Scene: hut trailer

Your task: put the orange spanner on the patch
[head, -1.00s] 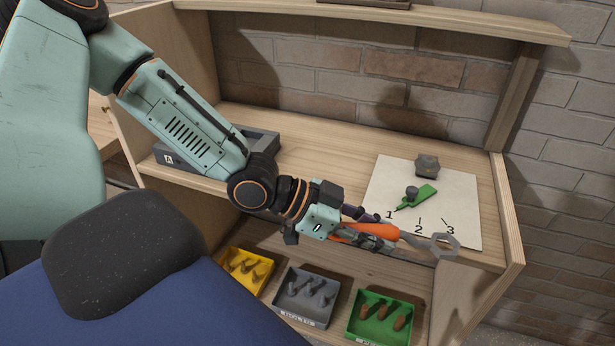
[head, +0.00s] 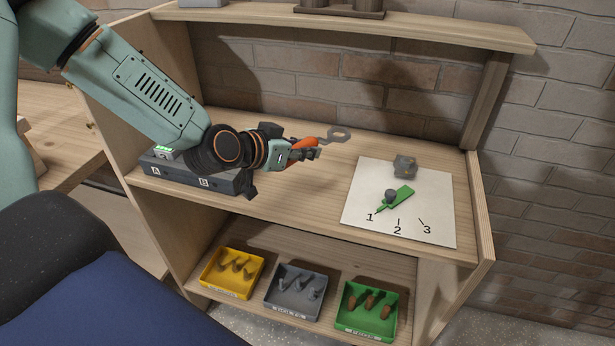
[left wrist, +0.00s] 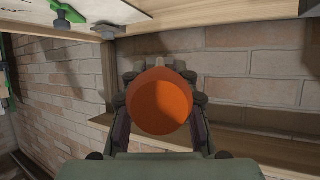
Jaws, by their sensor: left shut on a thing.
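The orange spanner (head: 302,143) has an orange handle and a grey ring head (head: 338,133). My left gripper (head: 310,152) is shut on its handle and holds it over the left-middle of the shelf, with the head pointing right and back. In the left wrist view the round end of the orange handle (left wrist: 160,100) sits between the fingers and hides what lies behind it. A white sheet (head: 435,218) marked 1, 2 and 3 lies right of the gripper; I cannot tell whether it is the patch. My right gripper is not in view.
On the sheet are a green pointer with a grey knob (head: 391,197) and a grey block (head: 404,166). A grey box (head: 220,184) labelled A and B stands left. Yellow (head: 226,288), grey (head: 290,309) and green (head: 362,328) trays of parts sit below. A brick wall stands behind.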

